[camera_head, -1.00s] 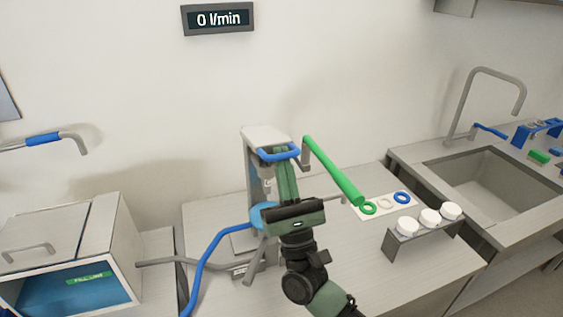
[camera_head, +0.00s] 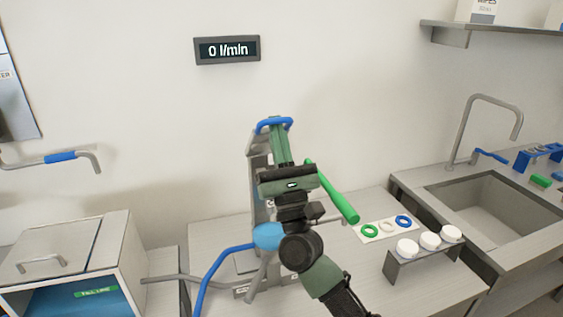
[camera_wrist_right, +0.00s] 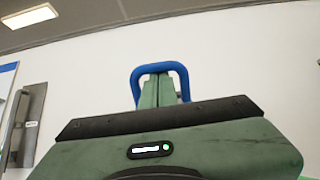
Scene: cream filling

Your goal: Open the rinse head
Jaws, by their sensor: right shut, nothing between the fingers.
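The rinse head (camera_head: 257,146) tops the grey stand in the middle of the head view and is tilted up, partly hidden behind my right gripper. Its blue loop handle (camera_head: 273,121) is at the top; it also shows in the right wrist view (camera_wrist_right: 160,68). My right gripper (camera_head: 279,131) points up with its fingers shut and nothing between them. The fingertips lie inside the handle's loop, below its top bar, in the right wrist view (camera_wrist_right: 160,83). Whether they touch the bar I cannot tell. My left gripper is not in view.
A green lever (camera_head: 335,195) slants down right of the stand. Coloured rings on a white mat (camera_head: 381,238) and white caps on a small rack (camera_head: 397,268) lie further right, before the sink (camera_head: 492,207). A blue hose (camera_head: 212,273) runs left. The wall display (camera_head: 227,50) reads 0 l/min.

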